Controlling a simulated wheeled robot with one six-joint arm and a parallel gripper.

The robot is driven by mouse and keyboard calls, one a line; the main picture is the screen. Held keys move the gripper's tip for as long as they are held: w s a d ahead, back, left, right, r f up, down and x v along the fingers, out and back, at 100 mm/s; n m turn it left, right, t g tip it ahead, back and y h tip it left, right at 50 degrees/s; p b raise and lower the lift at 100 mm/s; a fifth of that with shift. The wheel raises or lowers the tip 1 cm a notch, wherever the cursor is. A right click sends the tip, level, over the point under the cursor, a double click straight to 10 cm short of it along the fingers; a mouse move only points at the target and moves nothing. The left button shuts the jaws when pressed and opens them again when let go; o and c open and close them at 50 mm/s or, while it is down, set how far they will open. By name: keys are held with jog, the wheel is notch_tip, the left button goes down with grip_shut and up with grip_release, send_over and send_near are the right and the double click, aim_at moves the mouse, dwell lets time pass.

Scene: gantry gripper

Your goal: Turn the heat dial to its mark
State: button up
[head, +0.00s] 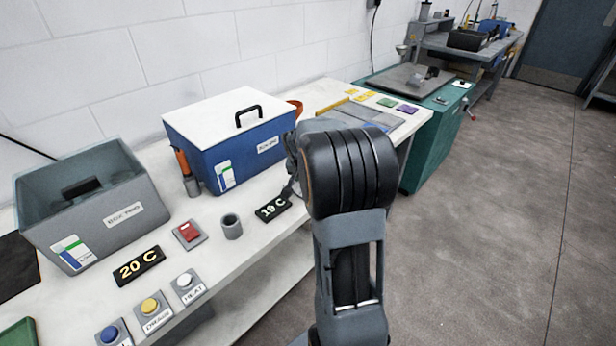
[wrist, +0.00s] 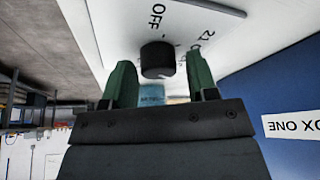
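The heat dial (wrist: 157,60) is a round black knob on a white plate (wrist: 110,30) in the wrist view. The plate reads "OFF" above the dial, with a partly visible "21" marking to the right. My gripper (wrist: 160,68) has two green fingers, open, one on each side of the dial. Small gaps show between the fingers and the knob, so I cannot see contact. Which way the dial points is unclear. In the head view, my arm hides the dial and my fingers.
A blue box with a white lid (head: 228,150), labelled as box one, stands on the white bench (head: 235,255). An open grey box (head: 90,205) is at left. Signs read "20 C" (head: 139,266) and "19 C" (head: 272,208). Push buttons (head: 187,284) line the front. Open floor lies right.

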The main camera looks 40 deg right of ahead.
jog(key=shift+o, duration=0.5)
jog(key=p+v, duration=0.1)
jog(key=v, duration=1.2)
jog(key=shift+r+p, duration=0.3)
jog(key=shift+r, duration=0.1)
jog(key=shift+s+a, duration=0.1)
jog(key=s+a+r+n+y+p, duration=0.1)
jog(key=s+a+r+n+p, duration=0.1)
jog(key=s+a+n+p, duration=0.3)
jog(key=s+a+r+n+t+y+p, duration=0.1)
jog(key=s+a+n+p, duration=0.4)
jog(key=a, duration=0.8)
jog(key=s+r+y+p, duration=0.1)
jog(key=s+r+p, duration=0.1)
jog(key=s, duration=0.2)
jog(key=shift+s+a+r+n+y, duration=0.3)
jog(key=shift+s+a+n, duration=0.05)
jog(key=shift+a+n, duration=0.05)
